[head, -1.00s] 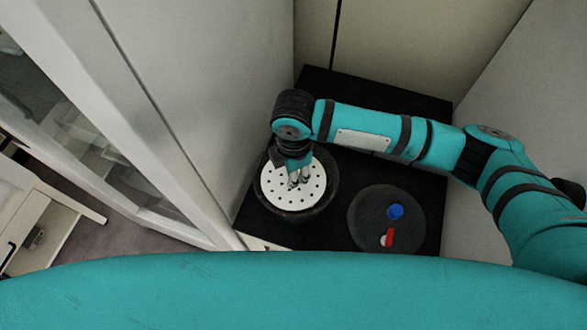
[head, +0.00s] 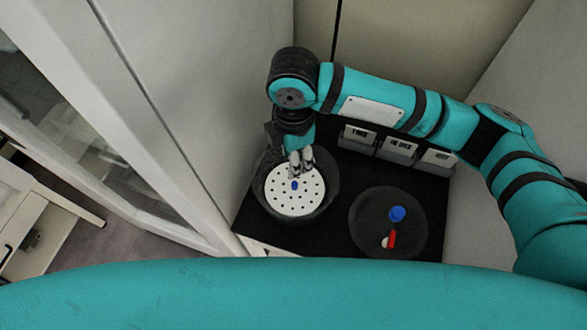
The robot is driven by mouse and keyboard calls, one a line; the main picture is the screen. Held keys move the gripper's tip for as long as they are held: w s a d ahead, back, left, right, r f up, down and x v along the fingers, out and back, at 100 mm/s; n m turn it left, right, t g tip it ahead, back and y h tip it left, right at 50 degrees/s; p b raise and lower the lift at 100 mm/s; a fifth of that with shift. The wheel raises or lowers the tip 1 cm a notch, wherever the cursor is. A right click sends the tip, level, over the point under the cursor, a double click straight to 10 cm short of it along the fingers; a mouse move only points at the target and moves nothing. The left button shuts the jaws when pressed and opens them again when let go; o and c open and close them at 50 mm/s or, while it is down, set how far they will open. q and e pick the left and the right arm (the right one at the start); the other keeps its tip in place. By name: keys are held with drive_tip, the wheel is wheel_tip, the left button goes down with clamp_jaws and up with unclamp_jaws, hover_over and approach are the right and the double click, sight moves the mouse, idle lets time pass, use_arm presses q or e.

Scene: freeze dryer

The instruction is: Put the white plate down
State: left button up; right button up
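The white plate (head: 290,204) is round with many small holes and a small blue knob (head: 295,185) at its centre. It lies in a dark round dish (head: 328,196) on the black surface. My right gripper (head: 301,172) is above the plate, just behind the knob in the head view. Its fingertips are slightly apart with nothing between them, and the knob shows clear of them. My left gripper is not in view.
A dark round disc (head: 370,225) to the right carries a blue round piece (head: 397,214) and a red piece (head: 391,239). Several grey boxes (head: 398,150) stand at the back of the black surface (head: 337,228). Walls and a white glass-fronted cabinet (head: 150,130) close in on the left.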

drive_tip(key=shift+r+b, duration=0.4)
drive_tip(key=shift+r, duration=2.4)
